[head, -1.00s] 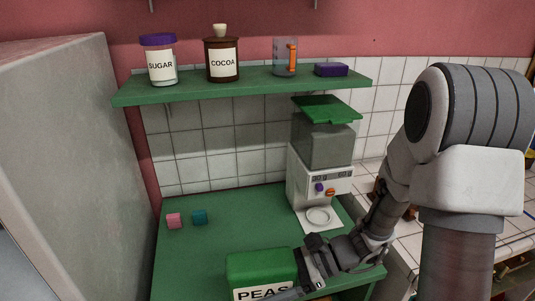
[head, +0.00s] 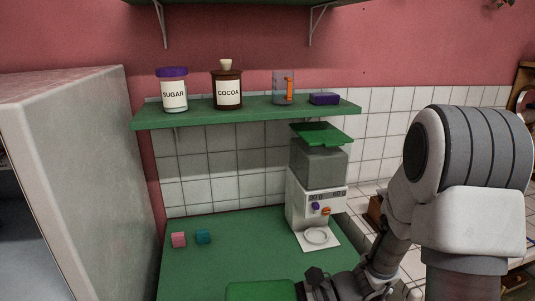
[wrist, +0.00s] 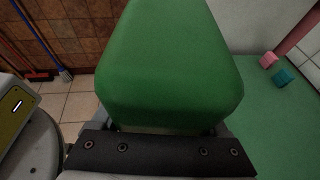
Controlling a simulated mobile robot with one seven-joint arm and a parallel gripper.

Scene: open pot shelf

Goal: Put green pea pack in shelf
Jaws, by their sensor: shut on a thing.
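The green pea pack (head: 262,291) is at the bottom edge of the head view, mostly cut off, with its label out of sight. It fills the middle of the wrist view (wrist: 170,65). My gripper (head: 308,291) is shut on the pack, which shows between the fingers in the wrist view (wrist: 165,130). The green shelf (head: 245,112) on the tiled wall holds a sugar jar (head: 174,92), a cocoa jar (head: 228,92), a measuring cup (head: 283,88) and a purple block (head: 325,99). The pack is lower than this shelf and nearer to me.
A dispenser machine (head: 315,195) with a green lid stands on the green counter (head: 240,260) under the shelf. A pink cube (head: 179,240) and a teal cube (head: 203,237) lie at the counter's left. A large grey cabinet (head: 80,150) bounds the left side. Another shelf's brackets (head: 318,25) hang above.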

